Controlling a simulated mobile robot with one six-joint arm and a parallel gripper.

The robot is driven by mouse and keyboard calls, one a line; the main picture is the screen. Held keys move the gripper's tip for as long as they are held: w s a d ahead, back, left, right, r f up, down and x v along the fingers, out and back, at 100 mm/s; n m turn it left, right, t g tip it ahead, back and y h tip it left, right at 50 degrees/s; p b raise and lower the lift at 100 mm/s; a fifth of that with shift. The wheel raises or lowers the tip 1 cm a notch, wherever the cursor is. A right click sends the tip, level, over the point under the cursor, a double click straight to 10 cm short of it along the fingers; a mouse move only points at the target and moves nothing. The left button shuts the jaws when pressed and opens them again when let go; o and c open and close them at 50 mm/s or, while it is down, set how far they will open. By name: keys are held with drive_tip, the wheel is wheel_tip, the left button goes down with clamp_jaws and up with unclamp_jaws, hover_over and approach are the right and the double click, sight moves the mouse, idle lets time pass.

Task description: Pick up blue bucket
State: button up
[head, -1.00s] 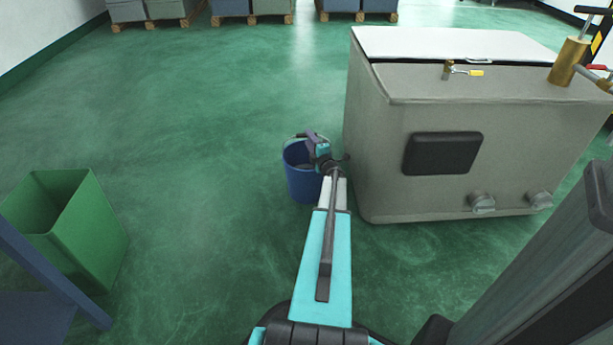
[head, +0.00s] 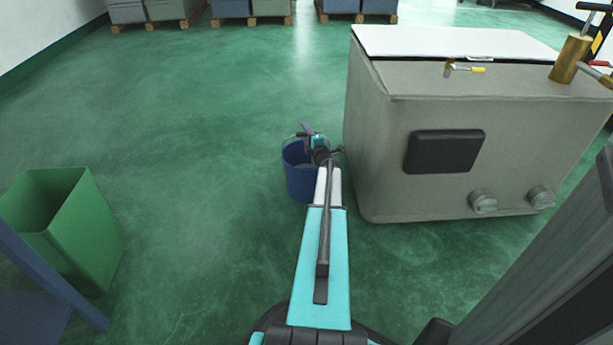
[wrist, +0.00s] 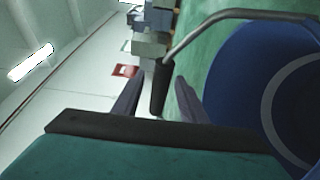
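The blue bucket (head: 302,184) stands upright on the green floor, left of the large grey metal bin. In the wrist view the bucket (wrist: 230,85) fills the right side, with its wire handle raised and a black grip (wrist: 160,90) on it. My gripper (head: 306,131) is above the bucket's rim. In the wrist view my gripper (wrist: 159,80) is open, with one dark finger on each side of the black grip. Gaps show between the grip and both fingers. Part of the bucket's rim is hidden behind my wrist.
The grey bin (head: 375,160) stands close to the right of the bucket. A green open container (head: 85,235) stands at the left, beside a blue frame (head: 45,270). Pallets with boxes (head: 250,8) line the back. The floor left of the bucket is clear.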

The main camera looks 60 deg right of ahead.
drive_tip(key=shift+b+x, duration=0.35)
drive_tip(key=shift+x, duration=1)
clamp_jaws()
idle(0.7)
drive_tip(key=shift+r, duration=0.15)
